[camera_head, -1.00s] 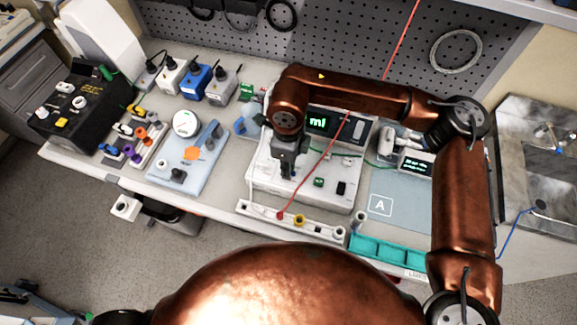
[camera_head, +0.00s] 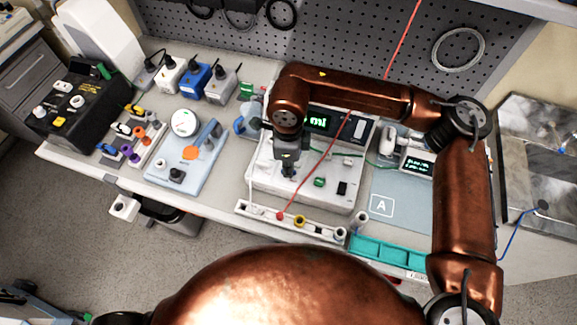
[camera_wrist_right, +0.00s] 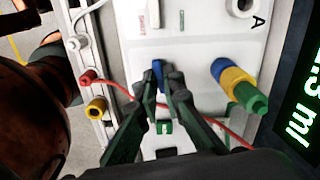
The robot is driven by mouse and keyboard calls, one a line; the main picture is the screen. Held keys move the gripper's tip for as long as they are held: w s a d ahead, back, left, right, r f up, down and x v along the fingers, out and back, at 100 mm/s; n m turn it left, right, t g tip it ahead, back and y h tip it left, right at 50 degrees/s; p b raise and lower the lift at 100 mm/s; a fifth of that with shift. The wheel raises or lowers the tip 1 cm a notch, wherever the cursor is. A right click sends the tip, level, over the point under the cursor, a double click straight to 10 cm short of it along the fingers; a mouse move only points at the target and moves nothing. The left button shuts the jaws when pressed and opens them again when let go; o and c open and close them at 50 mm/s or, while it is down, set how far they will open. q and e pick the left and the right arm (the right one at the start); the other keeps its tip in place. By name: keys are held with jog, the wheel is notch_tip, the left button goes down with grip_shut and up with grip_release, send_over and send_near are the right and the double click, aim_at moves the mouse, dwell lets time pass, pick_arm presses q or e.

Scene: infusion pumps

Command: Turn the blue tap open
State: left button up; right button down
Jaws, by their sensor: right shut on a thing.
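My right gripper (camera_head: 288,172) reaches down over the white pump unit (camera_head: 262,179) in the head view. In the right wrist view its two dark fingertips (camera_wrist_right: 167,78) are closed on a small blue part, the blue tap (camera_wrist_right: 157,72), which stands on the white face of the unit. Only the upper end of the blue tap shows between the fingers; the rest is hidden, so its angle is hard to tell. In the head view the gripper hides it. My left gripper is not in view.
A red tube (camera_wrist_right: 120,88) passes by the fingers. A blue, yellow and green stacked fitting (camera_wrist_right: 238,82) stands to the right in the wrist view. A green button (camera_head: 319,182) and a black switch (camera_head: 342,188) lie close by. A white rail (camera_head: 262,212) runs along the front.

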jog(key=n+b, duration=0.2)
jog(key=n, duration=0.3)
jog(key=shift+f, duration=0.1)
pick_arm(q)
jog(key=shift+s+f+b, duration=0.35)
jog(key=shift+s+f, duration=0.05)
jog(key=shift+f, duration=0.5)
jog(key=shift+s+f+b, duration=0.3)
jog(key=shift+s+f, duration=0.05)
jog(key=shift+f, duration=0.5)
pick_arm(e)
jog(key=shift+n, duration=1.3)
jog(key=c, duration=2.1)
grip_release()
jog(key=shift+r, duration=0.2)
notch_tip(320, 180, up, 12)
jog(key=shift+f, duration=0.1)
